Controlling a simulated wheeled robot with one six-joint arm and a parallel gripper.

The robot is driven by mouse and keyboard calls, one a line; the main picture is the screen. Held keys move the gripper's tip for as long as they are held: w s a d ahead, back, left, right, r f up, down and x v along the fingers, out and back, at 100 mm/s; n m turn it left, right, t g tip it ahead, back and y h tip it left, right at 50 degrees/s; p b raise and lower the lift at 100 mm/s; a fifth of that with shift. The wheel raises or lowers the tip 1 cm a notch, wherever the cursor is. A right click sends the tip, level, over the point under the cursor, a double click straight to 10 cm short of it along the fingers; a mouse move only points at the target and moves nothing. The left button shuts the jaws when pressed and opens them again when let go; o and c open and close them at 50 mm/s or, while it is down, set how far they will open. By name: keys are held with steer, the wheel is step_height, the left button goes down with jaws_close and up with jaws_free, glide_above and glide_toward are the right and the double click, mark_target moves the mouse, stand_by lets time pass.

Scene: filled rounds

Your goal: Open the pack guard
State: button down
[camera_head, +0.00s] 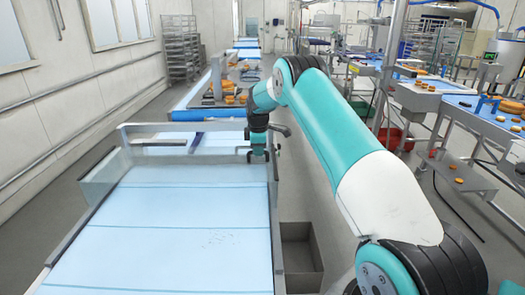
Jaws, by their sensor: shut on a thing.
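The pack guard (185,127) is a pale, partly see-through box-like frame with grey rails across the far part of a light blue conveyor. Its left side stands out over the conveyor's left edge. My teal and white arm reaches forward from the lower right and bends down to my gripper (257,155) at the guard's right end. The gripper is small and dark in this view. It is shut on what looks like the right part of the guard. The exact grip is too small to make out, and the arm hides part of that corner.
The light blue conveyor (160,235) fills the lower left, with small specks on it. An open grey bin (300,250) stands on the floor right of it. Tables with orange rounds (435,85) stand at right. Floor at left by the wall is clear.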

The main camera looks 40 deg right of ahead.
steer(key=c, duration=1.1)
jaws_free()
step_height(320, 180, up, 17)
steer(key=s+a+b, duration=0.2)
steer(key=b, duration=0.2)
steer(key=shift+s, duration=0.35)
